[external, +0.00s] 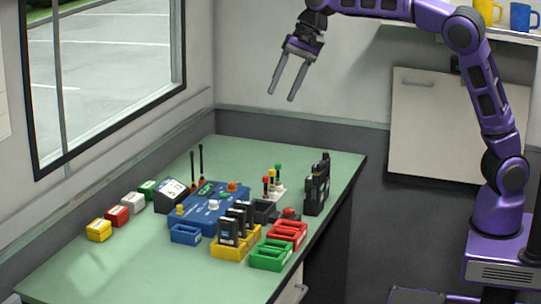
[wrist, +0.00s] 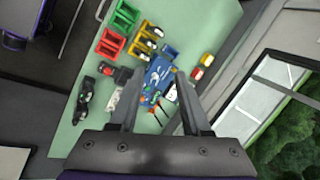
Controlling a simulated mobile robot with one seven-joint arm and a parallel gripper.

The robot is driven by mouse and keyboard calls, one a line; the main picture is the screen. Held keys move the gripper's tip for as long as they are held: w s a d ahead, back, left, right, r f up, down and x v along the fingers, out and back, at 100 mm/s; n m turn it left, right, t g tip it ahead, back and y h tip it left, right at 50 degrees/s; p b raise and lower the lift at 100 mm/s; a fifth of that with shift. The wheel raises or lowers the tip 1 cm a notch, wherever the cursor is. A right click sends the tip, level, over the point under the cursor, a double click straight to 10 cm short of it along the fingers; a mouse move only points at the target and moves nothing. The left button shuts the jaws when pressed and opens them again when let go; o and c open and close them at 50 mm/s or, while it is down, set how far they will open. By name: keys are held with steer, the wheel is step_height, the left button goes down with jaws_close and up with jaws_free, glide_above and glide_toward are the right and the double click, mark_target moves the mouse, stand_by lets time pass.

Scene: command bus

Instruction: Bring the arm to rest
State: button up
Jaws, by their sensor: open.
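My purple arm reaches across the top of the external view from its base at the right. My gripper (external: 284,93) hangs high above the back of the green table (external: 110,262), fingers pointing down and slightly left. The two fingers are apart with nothing between them. In the wrist view my gripper (wrist: 158,100) is also open and empty. The table and its contents show beyond the fingertips, well below and not touched.
A blue console (external: 207,211), yellow tray (external: 236,243), green tray (external: 271,255), red tray (external: 287,232) and black radios (external: 317,185) stand on the table. Small coloured boxes (external: 117,215) line the window side. A shelf with mugs (external: 487,12) is near my arm. Air around my gripper is clear.

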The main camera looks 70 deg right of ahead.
steer(key=s+a+r+n+y+b, duration=0.1)
steer(key=s+a+r+y, duration=0.4)
steer(key=a+r, duration=0.45)
steer(key=s+a+r+n+y+b, duration=0.1)
steer(key=s+a+r+y, duration=0.4)
steer(key=a, duration=0.8)
steer(key=s+d+r+m+g+y+b, duration=0.1)
steer(key=s+r+y, duration=0.3)
steer(key=r, duration=0.4)
steer(key=s+d+r+m+g+y+b, duration=0.1)
steer(key=s+d+r+g+y, duration=0.2)
steer(key=r, duration=0.5)
steer(key=s+d+f+n+t+h+p, duration=0.2)
steer(key=s+d+f+n+h, duration=0.2)
steer(key=f, duration=0.8)
steer(key=s+d+f+n+t+h+p, duration=0.1)
steer(key=s+d+f+n+h, duration=0.3)
steer(key=d+f+h, duration=0.5)
steer(key=s+d+f+n+t+h+p, duration=0.2)
steer(key=s+d+f+h, duration=0.4)
steer(key=d+f, duration=0.4)
step_height(320, 180, down, 6)
steer(key=shift+s+d+f+n+t+h+p, duration=0.2)
steer(key=shift+s+d+n+t+h+p, duration=0.25)
steer(key=shift+n, duration=0.55)
